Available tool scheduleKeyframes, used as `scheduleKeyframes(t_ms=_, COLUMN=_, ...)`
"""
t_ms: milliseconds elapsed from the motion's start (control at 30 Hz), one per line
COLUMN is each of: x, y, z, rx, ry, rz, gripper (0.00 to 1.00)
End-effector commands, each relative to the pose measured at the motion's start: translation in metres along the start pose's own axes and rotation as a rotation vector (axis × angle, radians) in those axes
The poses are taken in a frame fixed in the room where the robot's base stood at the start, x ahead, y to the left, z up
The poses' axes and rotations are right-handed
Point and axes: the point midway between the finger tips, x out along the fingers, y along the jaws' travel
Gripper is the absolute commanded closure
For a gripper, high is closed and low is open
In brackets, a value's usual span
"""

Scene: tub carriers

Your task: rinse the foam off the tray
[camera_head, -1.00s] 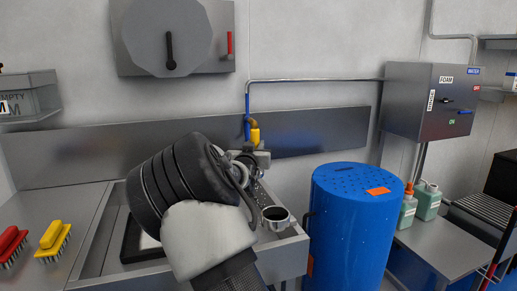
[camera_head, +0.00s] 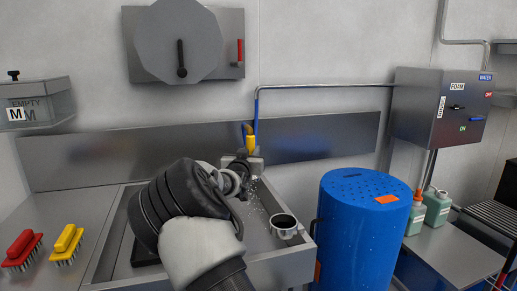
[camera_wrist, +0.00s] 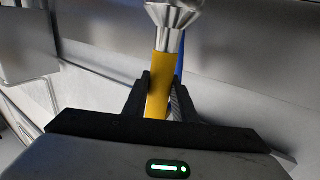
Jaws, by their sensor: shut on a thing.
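My gripper (camera_wrist: 160,100) is shut on the yellow handle (camera_wrist: 162,70) of a sprayer with a flared metal nozzle (camera_wrist: 174,14). In the head view the yellow sprayer (camera_head: 250,144) is raised above the back of the sink, by the blue hose. A dark-edged tray (camera_head: 143,252) lies in the left part of the sink; my arm hides most of it, so I cannot tell how much foam is on it. White specks (camera_head: 257,196) dot the sink right of my gripper.
A round metal cup (camera_head: 283,226) sits at the sink's right side. A blue drum (camera_head: 362,230) stands right of the sink. Red (camera_head: 23,248) and yellow (camera_head: 67,243) brushes lie on the left counter. A control box (camera_head: 441,105) with FOAM and WATER labels hangs at right.

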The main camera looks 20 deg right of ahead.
Motion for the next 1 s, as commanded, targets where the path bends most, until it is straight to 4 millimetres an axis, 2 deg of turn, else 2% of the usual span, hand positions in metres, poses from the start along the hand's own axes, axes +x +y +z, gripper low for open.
scheduleKeyframes(t_ms=33, x=-0.003, y=-0.007, z=-0.007, rx=-0.001, ry=0.005, rz=-0.003, gripper=0.98)
scheduleKeyframes(t_ms=1000, x=-0.06, y=-0.118, z=-0.007, rx=0.001, ry=0.004, rz=-0.001, gripper=0.98)
